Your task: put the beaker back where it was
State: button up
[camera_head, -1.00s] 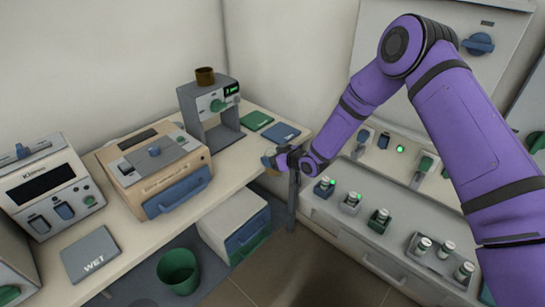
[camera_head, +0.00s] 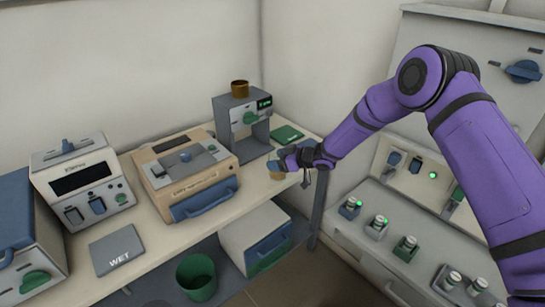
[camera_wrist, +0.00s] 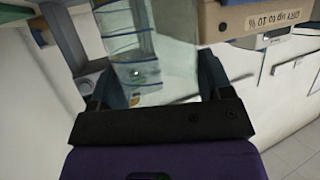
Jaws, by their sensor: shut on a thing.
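My gripper (camera_head: 292,160) is above the right end of the bench, just right of the grey stand. In the wrist view its fingers (camera_wrist: 140,75) are shut on a clear glass vessel, which I take to be the beaker (camera_wrist: 130,42). Bluish bands and a grey surface show through the glass. In the head view the beaker is mostly hidden by the gripper. A small amber patch (camera_head: 277,175) shows just below the fingers; I cannot tell whether it is part of the beaker or another thing.
The grey stand (camera_head: 226,121) carries a brown cup (camera_head: 240,88). A green pad (camera_head: 287,134) lies right of it. A tan furnace (camera_head: 165,175), a white instrument (camera_head: 60,165) and a WET pad (camera_head: 117,249) occupy the bench. Several capped vials stand on the right-hand counter (camera_head: 390,210).

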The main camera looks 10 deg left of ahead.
jog(key=shift+w+a+f, duration=0.7)
jog(key=shift+w+f, duration=0.05)
jog(key=shift+w, duration=0.75)
jog(key=shift+w+a+f, duration=0.65)
jog(key=shift+w+f, duration=0.05)
jog(key=shift+w, duration=0.8)
jog(key=shift+w+a+f, duration=0.7)
jog(key=shift+w+f, duration=0.05)
jog(key=shift+w, duration=0.75)
jog(key=shift+f, duration=0.2)
jog(key=o, duration=1.1)
jog(key=shift+c, duration=0.2)
jog(key=shift+r, duration=0.1)
jog(key=shift+d+r, duration=0.1)
jog(key=shift+r, duration=0.05)
jog(key=v, duration=1.1)
jog(key=shift+d, duration=0.4)
jog(key=shift+s+r, duration=0.1)
jog(key=shift+r, duration=0.05)
